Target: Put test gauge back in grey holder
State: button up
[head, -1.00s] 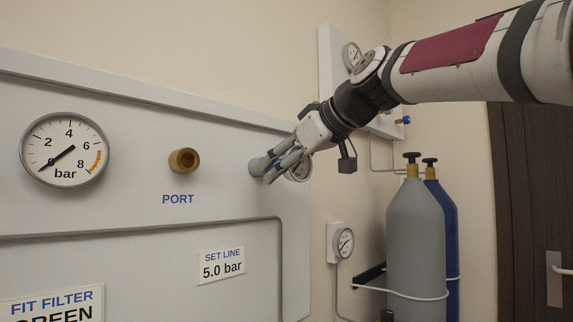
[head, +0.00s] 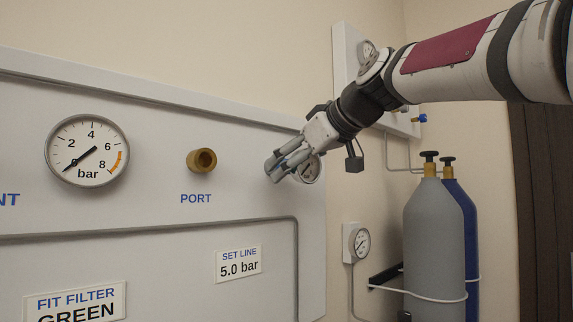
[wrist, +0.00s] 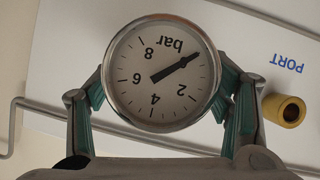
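The test gauge has a round white "bar" dial and a metal rim. In the wrist view the gauge (wrist: 165,100) fills the space between my two fingers, its face toward the camera and upside down. My gripper (head: 274,168) is shut on it, fingers at both sides of the rim, in front of the grey panel near its right end. In the head view part of the gauge's dial (head: 309,170) shows behind the fingers. I cannot make out the grey holder in either view.
A brass port (head: 201,160) sticks out of the panel (head: 150,215) left of my gripper. A fixed gauge (head: 88,151) is farther left. A small wall gauge (head: 357,243) hangs below right. A grey cylinder (head: 433,245) and a blue cylinder (head: 468,230) stand at right.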

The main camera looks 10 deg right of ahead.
jog(key=shift+s, duration=0.1)
jog(key=v, duration=1.2)
dwell(0.4)
jog(key=s+d+f+m+g+h+p, duration=0.1)
jog(key=s+f+m+g+h+p, duration=0.2)
jog(key=s+f, duration=1.1)
jog(key=s+d+f+m+g+h+p, duration=0.2)
jog(key=s+f+p, duration=0.6)
jog(key=s+f, duration=0.6)
notch_tip(320, 180, down, 3)
jog(key=m+g+h, duration=0.1)
jog(key=m+g, duration=0.1)
jog(key=m, duration=0.1)
jog(key=shift+s+f+m, duration=0.15)
jog(key=shift+s+m, duration=0.15)
jog(key=shift+s, duration=0.05)
